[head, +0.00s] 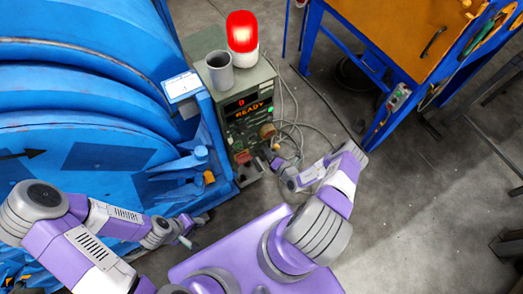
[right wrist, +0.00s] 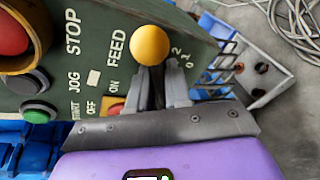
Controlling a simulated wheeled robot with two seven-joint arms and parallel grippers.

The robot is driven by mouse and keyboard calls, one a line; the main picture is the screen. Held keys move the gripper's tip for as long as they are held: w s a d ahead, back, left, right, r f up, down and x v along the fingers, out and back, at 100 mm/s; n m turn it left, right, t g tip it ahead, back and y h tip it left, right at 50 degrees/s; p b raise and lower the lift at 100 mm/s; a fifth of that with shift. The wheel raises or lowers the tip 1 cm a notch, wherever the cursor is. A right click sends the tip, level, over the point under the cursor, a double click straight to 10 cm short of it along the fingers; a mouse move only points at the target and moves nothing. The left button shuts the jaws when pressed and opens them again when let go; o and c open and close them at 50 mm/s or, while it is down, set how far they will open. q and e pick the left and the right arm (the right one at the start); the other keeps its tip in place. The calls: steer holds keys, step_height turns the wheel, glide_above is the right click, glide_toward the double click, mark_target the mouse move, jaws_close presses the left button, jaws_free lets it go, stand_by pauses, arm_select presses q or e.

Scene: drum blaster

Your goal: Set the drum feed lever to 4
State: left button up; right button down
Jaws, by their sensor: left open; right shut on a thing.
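The feed lever, with a yellow ball knob (right wrist: 150,45), stands out of the green control panel (right wrist: 95,60) beside the word FEED. My right gripper (right wrist: 163,92) is shut on the lever's dark stem just below the knob. The digits 0, 1 and 2 show to the right of the lever; any higher numbers are hidden or out of view. In the head view my right gripper (head: 270,158) is at the lower front of the control box (head: 218,105), and the grip is too small to make out. My left gripper (head: 187,241) is open and empty, low beside the blue machine.
The box's display (head: 248,106) reads READY. A grey cup (head: 220,70) and a lit red beacon (head: 242,32) stand on top. The blue drum machine (head: 80,120) fills the left. Cables (head: 292,135) lie on the floor right of the box; a blue workbench (head: 385,60) stands beyond.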

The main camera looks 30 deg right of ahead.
steer(key=shift+w+d+r, duration=0.1)
stand_by(0.3)
steer(key=c, duration=1.2)
jaws_free()
steer(key=p+v, duration=0.1)
steer(key=v, duration=0.6)
steer(key=shift+s, duration=0.4)
